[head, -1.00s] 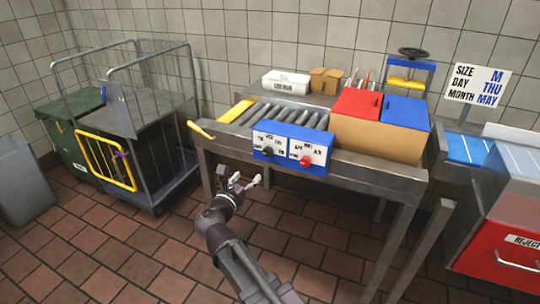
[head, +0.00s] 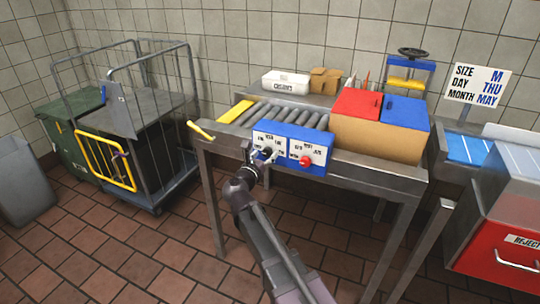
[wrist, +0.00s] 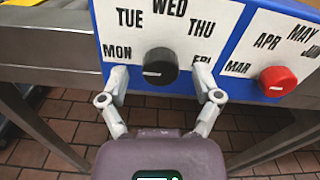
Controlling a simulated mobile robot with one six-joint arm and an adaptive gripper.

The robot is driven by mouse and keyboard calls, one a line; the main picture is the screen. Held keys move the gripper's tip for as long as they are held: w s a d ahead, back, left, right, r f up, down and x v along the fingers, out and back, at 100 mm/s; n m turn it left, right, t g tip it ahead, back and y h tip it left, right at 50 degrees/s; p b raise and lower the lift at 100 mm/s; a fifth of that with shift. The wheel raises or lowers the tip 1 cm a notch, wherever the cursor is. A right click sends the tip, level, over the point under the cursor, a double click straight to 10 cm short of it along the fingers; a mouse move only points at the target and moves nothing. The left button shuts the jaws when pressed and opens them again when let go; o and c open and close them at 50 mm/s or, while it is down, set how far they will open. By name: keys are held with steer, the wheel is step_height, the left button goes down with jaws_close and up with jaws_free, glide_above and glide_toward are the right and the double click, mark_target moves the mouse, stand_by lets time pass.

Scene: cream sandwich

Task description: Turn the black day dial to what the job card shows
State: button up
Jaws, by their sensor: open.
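The black day dial (wrist: 161,66) sits on a white panel of the blue control box (head: 318,134), with MON, TUE, WED, THU and FRI printed in an arc around it. Its white mark is on the left side of its face, toward MON. My gripper (wrist: 159,78) is open, with one fingertip left and one right of the black dial, and gaps show on both sides. In the head view my gripper (head: 263,157) is at the box front, partly covering the dial. The job card (head: 477,83) reads SIZE M, DAY THU, MONTH MAY.
Rollers (head: 285,113) lie behind the box. Red (head: 357,103) and blue (head: 404,112) lids stand to the right. A yellow-tipped lever (head: 201,130) sticks out left.

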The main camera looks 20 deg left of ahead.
steer(key=shift+w, duration=0.35)
jaws_close()
steer(key=c, duration=1)
jaws_free()
steer(key=shift+d, duration=0.55)
steer(key=shift+a, duration=0.25)
jaws_close()
steer(key=shift+a, duration=0.1)
